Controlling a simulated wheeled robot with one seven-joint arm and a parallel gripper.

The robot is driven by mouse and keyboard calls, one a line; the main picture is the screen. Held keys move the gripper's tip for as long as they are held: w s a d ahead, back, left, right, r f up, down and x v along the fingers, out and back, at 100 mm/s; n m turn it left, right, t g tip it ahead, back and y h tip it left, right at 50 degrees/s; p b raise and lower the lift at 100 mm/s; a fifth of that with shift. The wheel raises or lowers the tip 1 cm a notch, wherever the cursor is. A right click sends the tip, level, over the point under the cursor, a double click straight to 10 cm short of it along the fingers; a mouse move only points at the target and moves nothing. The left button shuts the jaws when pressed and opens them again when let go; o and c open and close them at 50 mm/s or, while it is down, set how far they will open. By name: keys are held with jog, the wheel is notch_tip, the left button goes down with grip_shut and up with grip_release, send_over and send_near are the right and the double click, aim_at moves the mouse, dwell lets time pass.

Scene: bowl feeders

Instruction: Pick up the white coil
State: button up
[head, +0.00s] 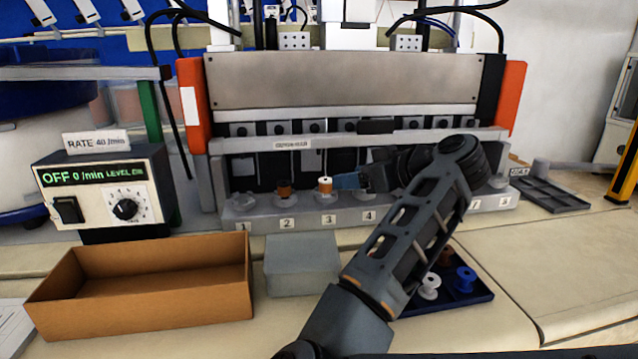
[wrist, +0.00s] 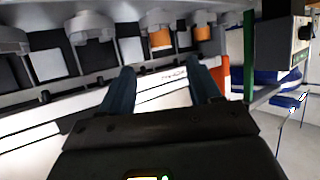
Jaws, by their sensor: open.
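A white coil (head: 428,287) stands in a dark blue tray (head: 450,302) at the lower right, partly behind my arm in the head view. My gripper (head: 347,181) is away from it, up at the machine's row of numbered stations. Its blue-grey fingers are beside a white-topped, orange-wound coil (head: 325,186) near label 3. In the wrist view my gripper (wrist: 164,80) is open, with nothing held between its fingers. Two orange-wound coils (wrist: 160,38) show beyond the fingertips there. The white coil in the tray is not in the wrist view.
Blue spools (head: 465,279) and a brown one (head: 446,257) share the tray. An orange-brown coil (head: 285,188) sits near label 2. An open brown box (head: 150,318), a grey box (head: 302,264) and a control unit (head: 105,190) stand to the left.

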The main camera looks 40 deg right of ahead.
aim_at(326, 180)
jog(key=p+x, duration=0.1)
jog(key=x, duration=0.4)
jog(key=shift+w+a, duration=0.15)
jog(key=shift+w, duration=0.05)
jog(key=shift+w+f, duration=0.25)
jog(key=shift+w, duration=0.1)
jog(key=c, duration=1.1)
